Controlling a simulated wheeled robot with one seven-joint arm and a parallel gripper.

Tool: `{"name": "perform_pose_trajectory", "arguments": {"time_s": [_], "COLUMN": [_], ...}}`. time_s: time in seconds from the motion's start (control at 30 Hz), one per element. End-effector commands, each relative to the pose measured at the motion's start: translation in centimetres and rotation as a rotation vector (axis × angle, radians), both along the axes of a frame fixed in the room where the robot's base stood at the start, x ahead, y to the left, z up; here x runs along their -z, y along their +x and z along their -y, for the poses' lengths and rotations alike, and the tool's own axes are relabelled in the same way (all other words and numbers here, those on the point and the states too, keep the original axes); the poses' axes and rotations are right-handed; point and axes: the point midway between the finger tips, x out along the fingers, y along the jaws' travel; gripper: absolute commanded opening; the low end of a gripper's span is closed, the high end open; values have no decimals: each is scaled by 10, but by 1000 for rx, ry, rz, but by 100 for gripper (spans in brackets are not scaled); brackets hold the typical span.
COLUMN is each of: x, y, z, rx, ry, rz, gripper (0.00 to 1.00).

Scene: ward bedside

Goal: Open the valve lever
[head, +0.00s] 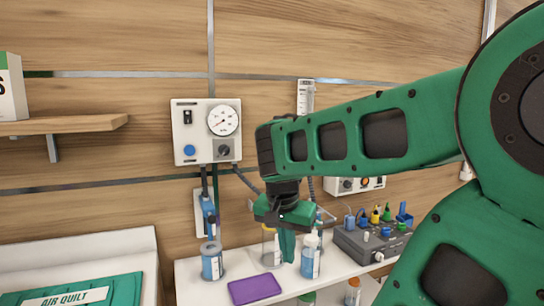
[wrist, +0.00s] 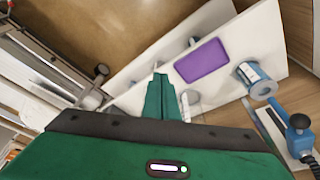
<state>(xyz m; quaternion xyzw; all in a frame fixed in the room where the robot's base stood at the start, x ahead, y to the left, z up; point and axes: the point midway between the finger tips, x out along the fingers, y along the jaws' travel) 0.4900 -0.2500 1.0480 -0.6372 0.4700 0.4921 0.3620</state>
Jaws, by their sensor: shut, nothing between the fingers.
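A blue valve fitting (head: 209,212) hangs on a hose in front of a white wall plate, below the gauge panel. It also shows at the right edge of the wrist view (wrist: 300,140), with a dark round knob on it. I cannot tell for certain which part is the lever, nor its setting. My gripper (head: 287,246) is shut and empty, pointing down over the white shelf, to the right of the valve and apart from it. Its closed fingers show in the wrist view (wrist: 160,82).
A gauge panel (head: 188,150) is on the wall above. The white shelf (head: 190,282) holds a blue-labelled jar (head: 211,262), a purple tray (head: 255,289), a bottle (head: 310,258) near my fingers, and a grey box (head: 365,246) with coloured connectors.

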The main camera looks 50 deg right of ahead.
Motion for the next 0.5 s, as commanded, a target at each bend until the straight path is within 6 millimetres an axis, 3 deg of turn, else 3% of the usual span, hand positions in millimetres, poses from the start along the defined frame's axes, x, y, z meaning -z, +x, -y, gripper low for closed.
{"name": "perform_pose_trajectory", "arguments": {"time_s": [0.2,0.5], "x": [-55,-130], "y": [44,93], "z": [37,71], "rx": [429,1001], "ry": [-107,-175], "rz": [188,520], "gripper": [0,0]}}
